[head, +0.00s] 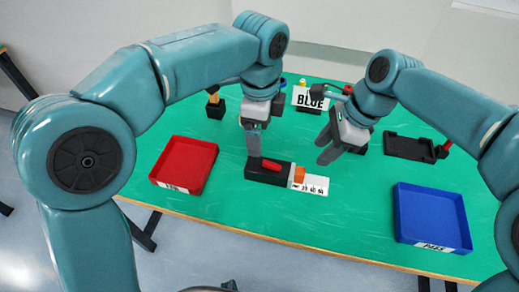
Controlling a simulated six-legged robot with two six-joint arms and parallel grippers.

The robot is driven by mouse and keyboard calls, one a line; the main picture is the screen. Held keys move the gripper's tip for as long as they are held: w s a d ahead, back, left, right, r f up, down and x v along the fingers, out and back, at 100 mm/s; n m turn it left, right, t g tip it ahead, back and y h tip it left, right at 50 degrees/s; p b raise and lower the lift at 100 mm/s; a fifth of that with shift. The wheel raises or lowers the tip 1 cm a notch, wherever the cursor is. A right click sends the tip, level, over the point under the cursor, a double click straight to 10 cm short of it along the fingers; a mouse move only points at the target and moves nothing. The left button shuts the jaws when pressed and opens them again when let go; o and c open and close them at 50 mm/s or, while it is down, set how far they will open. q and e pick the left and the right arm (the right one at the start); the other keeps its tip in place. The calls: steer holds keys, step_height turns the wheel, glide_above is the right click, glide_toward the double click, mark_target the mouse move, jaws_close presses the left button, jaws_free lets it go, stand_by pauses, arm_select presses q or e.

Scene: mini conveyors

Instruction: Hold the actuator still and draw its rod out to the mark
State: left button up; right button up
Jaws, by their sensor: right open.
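The actuator is a low black block (258,173) with a red part (266,163) on top, lying near the middle of the green table. An orange piece (299,174) shows at its right end, over a white marked scale (314,186). My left gripper (253,152) points down at the block's left part, its fingers seen edge-on; whether they grip it cannot be made out. My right gripper (322,151) is open and empty, above and to the right of the orange piece. The rod itself is too small to make out clearly.
A red tray (184,187) is at the left and a blue tray (431,242) at the right front. A sign reading BLUE (310,98) stands at the back. A black holder (408,147) is at the right back. The table's front middle is clear.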

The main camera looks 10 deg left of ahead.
mark_target(260, 165)
arm_select(q)
step_height(260, 165, down, 14)
steer(key=shift+r, duration=0.1)
steer(key=shift+c, duration=0.3)
steer(key=c, duration=1.4)
steer(key=shift+o, duration=0.2)
